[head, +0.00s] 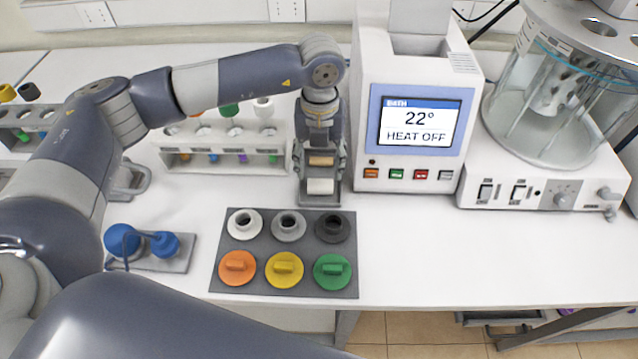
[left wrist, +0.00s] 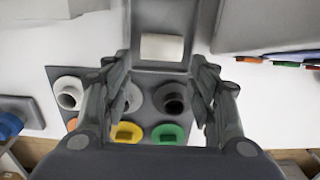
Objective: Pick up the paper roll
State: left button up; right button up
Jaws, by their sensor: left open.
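The paper roll (head: 320,186) is a small white cylinder at the front of a grey holder (head: 320,200), just behind the dark mat on the bench. In the left wrist view the roll (left wrist: 162,47) lies ahead, between the lines of the two fingers. My left gripper (head: 320,172) points down over the holder, its fingers apart to either side. It also shows in the left wrist view (left wrist: 162,78), open, with nothing between its fingers. The gripper hides part of the holder. My right gripper is not in view.
A dark mat (head: 260,265) carries several coloured caps and ring-shaped pieces in front of the holder. A heating bath (head: 410,170) stands close on the right. A tube rack (head: 220,160) stands left, and a blue tool (head: 145,242) lies front left. The bench at front right is clear.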

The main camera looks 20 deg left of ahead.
aim_at(320, 185)
pick_arm(q)
notch_tip(320, 185, down, 3)
jog(key=shift+r+p, duration=0.1)
jog(key=shift+p, duration=0.25)
notch_tip(320, 185, down, 5)
jog(key=p, duration=0.2)
jog(key=shift+d+r+p, duration=0.1)
jog(key=shift+r+p, duration=0.05)
jog(key=shift+p, duration=0.2)
jog(key=shift+f, duration=0.35)
jog(key=c, duration=0.7)
